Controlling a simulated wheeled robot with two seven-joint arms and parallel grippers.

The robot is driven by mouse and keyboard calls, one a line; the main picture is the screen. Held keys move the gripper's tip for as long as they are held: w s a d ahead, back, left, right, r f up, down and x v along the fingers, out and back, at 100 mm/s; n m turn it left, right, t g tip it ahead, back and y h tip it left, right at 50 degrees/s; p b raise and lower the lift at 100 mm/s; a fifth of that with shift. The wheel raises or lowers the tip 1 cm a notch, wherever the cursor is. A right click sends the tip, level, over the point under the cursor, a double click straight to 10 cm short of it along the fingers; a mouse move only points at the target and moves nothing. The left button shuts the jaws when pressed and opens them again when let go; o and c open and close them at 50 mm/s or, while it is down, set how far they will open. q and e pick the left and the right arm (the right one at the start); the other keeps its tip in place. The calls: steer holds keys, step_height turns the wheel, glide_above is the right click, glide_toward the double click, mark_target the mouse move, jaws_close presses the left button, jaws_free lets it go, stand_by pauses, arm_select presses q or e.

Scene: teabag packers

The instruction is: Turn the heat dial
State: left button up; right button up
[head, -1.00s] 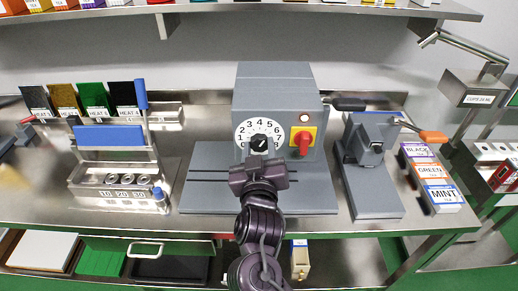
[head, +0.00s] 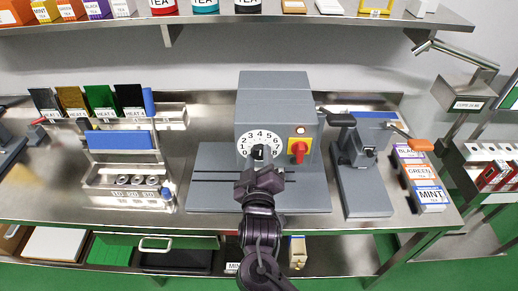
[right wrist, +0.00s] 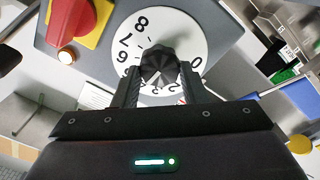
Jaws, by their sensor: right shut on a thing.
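The heat dial is a white numbered disc (head: 262,137) on the front of a grey machine (head: 272,95), with a black knob (head: 258,153) at its centre. My right gripper (head: 259,164) is at the dial, coming from below in the head view. In the right wrist view, the ribbed black knob (right wrist: 160,66) sits between the two fingers of my right gripper (right wrist: 160,82), which is shut on it. The white disc (right wrist: 190,32) shows behind it; the fingers hide some of its lower numbers. My left gripper is not in view.
A red switch on a yellow plate (head: 299,150) sits just right of the dial. A grey press with an orange-tipped lever (head: 365,190) stands further right, beside tea boxes (head: 420,175). A steel rack with a blue bar (head: 120,140) stands left. A shelf (head: 230,18) runs above.

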steer(key=shift+n+p, duration=0.45)
steer(key=shift+n, duration=0.05)
steer(key=o, duration=1)
steer(key=shift+c, duration=0.2)
steer(key=shift+s, duration=0.1)
steer(key=shift+s+f, duration=0.15)
steer(key=shift+s, duration=0.15)
steer(key=s+b, duration=0.2)
steer(key=s, duration=0.5)
steer(key=shift+b, duration=0.4)
